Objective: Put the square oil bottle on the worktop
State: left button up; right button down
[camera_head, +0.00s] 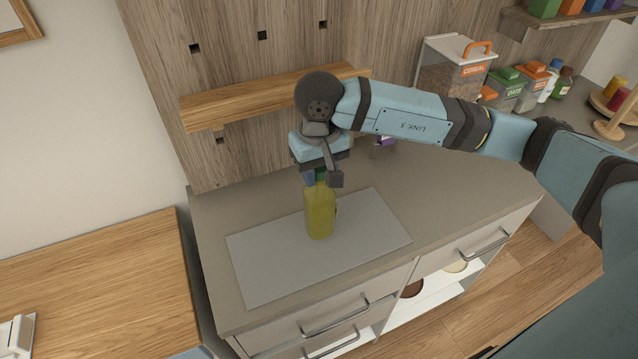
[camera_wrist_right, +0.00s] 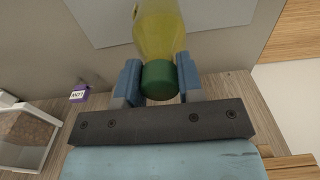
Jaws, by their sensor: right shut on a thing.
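The square oil bottle (camera_head: 320,211) is yellow-green with a green cap and is upright over the grey mat on the worktop (camera_head: 450,185). I cannot tell whether its base touches the mat. My right gripper (camera_head: 322,178) comes from above and is shut on the bottle's top. In the right wrist view the bottle (camera_wrist_right: 160,30) shows its green cap (camera_wrist_right: 158,78) between the two blue fingers of my right gripper (camera_wrist_right: 157,80). My left gripper is not in view.
The pale grey mat (camera_head: 265,264) lies around the bottle. A wooden shelf (camera_head: 225,105) is on the wall behind. A cereal container (camera_head: 455,68) and several jars stand at the back right. A small purple box (camera_wrist_right: 79,93) is near the wall. The mat's front is clear.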

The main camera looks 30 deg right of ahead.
aim_at(319, 188)
notch_tip(319, 188, down, 4)
jog(key=shift+f+p, duration=0.15)
jog(key=shift+p, duration=0.25)
jog(key=shift+f+b, duration=0.3)
jog(key=shift+b, duration=0.05)
jog(key=c, duration=0.8)
grip_release()
jog(key=shift+o, duration=0.2)
jog(key=shift+r, duration=0.15)
